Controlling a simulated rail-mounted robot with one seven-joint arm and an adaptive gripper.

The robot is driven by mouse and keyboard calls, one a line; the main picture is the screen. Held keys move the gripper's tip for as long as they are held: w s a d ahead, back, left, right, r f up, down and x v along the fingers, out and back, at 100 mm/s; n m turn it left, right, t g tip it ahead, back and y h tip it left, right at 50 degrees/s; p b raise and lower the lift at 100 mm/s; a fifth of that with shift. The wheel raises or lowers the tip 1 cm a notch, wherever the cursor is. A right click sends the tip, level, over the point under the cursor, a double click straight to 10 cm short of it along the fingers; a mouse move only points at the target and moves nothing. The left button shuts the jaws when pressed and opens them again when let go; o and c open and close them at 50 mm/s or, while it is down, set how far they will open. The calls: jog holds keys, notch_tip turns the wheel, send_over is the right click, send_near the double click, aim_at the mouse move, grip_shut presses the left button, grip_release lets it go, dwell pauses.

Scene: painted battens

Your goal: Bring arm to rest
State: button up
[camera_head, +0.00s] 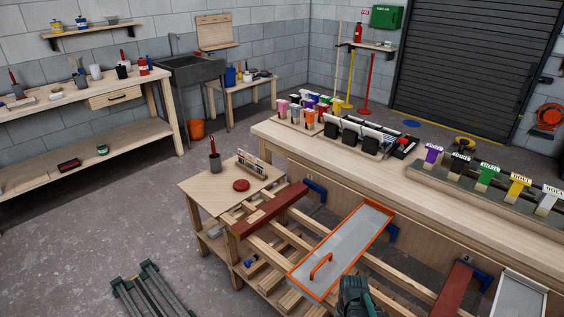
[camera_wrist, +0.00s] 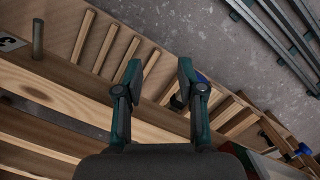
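My gripper (camera_wrist: 159,72) is in the wrist view with its two dark green fingers spread apart. Nothing is between the fingertips. It hangs over a wooden rack with several pale slats (camera_wrist: 102,55), and the grey floor shows beyond. In the head view a dark green part of my arm shows at the bottom edge, in front of the rack; the fingers cannot be made out there. An orange-rimmed grey tray (camera_head: 345,250) lies across the rack beside it. A reddish-brown painted batten (camera_head: 270,209) lies to the left, and another one (camera_head: 455,288) to the right.
A long workbench (camera_head: 400,180) runs behind the rack, with paint-coloured blocks and holders on it. A small table (camera_head: 215,195) at the left holds a grey cup (camera_head: 215,164) and a red disc (camera_head: 241,185).

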jog(key=s+f+g, duration=0.1)
jog(key=s+f, duration=0.3)
jog(key=s, duration=0.4)
jog(key=s+a+f+n+g, duration=0.1)
jog(key=s+f+g, duration=0.1)
jog(key=s+f, duration=0.3)
jog(key=s+a+f+g, duration=0.1)
jog(key=s+f, duration=0.3)
jog(key=s, duration=0.7)
jog(key=shift+s+a+f+n+g+h, duration=0.2)
jog(key=shift+f+n+g+h, duration=0.1)
jog(key=shift+f+n+g, duration=0.15)
